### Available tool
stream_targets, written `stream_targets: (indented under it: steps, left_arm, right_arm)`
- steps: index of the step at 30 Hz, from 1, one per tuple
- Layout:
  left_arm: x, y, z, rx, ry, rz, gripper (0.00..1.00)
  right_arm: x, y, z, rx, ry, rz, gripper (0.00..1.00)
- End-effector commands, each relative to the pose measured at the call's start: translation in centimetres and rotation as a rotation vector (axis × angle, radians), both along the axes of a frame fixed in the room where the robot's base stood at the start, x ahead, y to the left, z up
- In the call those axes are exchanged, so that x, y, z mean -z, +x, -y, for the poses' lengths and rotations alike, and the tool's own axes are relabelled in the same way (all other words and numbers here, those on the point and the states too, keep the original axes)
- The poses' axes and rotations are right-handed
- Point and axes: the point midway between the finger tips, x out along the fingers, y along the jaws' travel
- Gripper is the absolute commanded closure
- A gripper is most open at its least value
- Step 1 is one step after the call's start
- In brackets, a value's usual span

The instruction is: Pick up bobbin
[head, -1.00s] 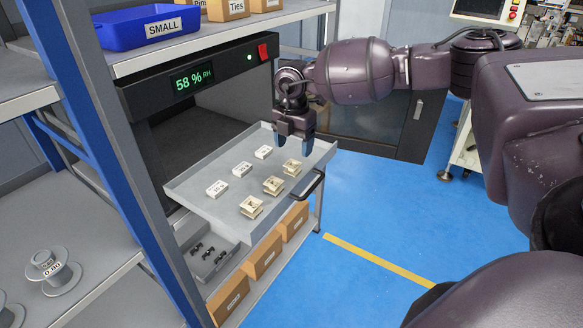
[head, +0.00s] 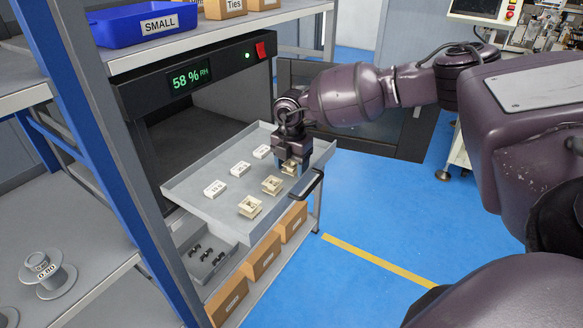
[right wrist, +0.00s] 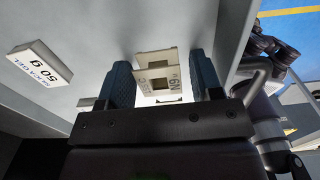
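Three beige bobbins stand in the pulled-out grey drawer (head: 205,205): a near one (head: 250,207), a middle one (head: 272,185) and a far one (head: 290,168). My right gripper (head: 291,170) is lowered over the far bobbin, partly hiding it. In the right wrist view this bobbin (right wrist: 157,65) sits between the two dark fingers of the gripper (right wrist: 163,88). The fingers are open, one on each side, with a visible gap on the right side.
White desiccant packs (head: 215,188) lie in a row left of the bobbins; one labelled 50 g shows in the wrist view (right wrist: 40,63). The drawer has a black handle (head: 311,184). A dry cabinet (head: 190,78) stands behind, and a blue rack post (head: 110,150) at left.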

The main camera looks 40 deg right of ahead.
Motion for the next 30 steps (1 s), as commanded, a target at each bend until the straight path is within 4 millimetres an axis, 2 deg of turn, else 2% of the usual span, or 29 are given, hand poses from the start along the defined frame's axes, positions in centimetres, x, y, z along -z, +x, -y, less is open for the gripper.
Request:
stream_targets:
  steps: [1,8,16,20,26,30]
  left_arm:
    - [0.0,-0.1,0.0,0.0,0.0,-0.001,0.57]
    - [0.1,-0.2,0.0,-0.001,0.001,-0.003,0.57]
    - [0.0,-0.2,0.0,-0.001,0.001,-0.003,0.57]
    - [-0.2,-0.1,0.0,-0.001,0.001,0.001,0.57]
    - [-0.8,0.0,-0.1,-0.001,0.001,0.007,0.57]
    - [-1.0,0.0,-0.1,-0.001,0.0,0.01,0.57]
  right_arm:
    - [0.0,0.0,0.0,0.0,0.0,0.0,0.48]
    - [0.0,0.0,0.0,0.0,0.0,0.0,0.82]
    - [-0.3,0.0,0.0,0.0,0.0,0.001,0.83]
    - [-1.4,0.0,0.0,0.0,0.001,0.002,0.83]
    - [-5.4,0.1,0.0,0.001,0.0,0.006,0.83]
    - [-9.1,0.1,0.0,0.0,0.0,0.006,0.83]
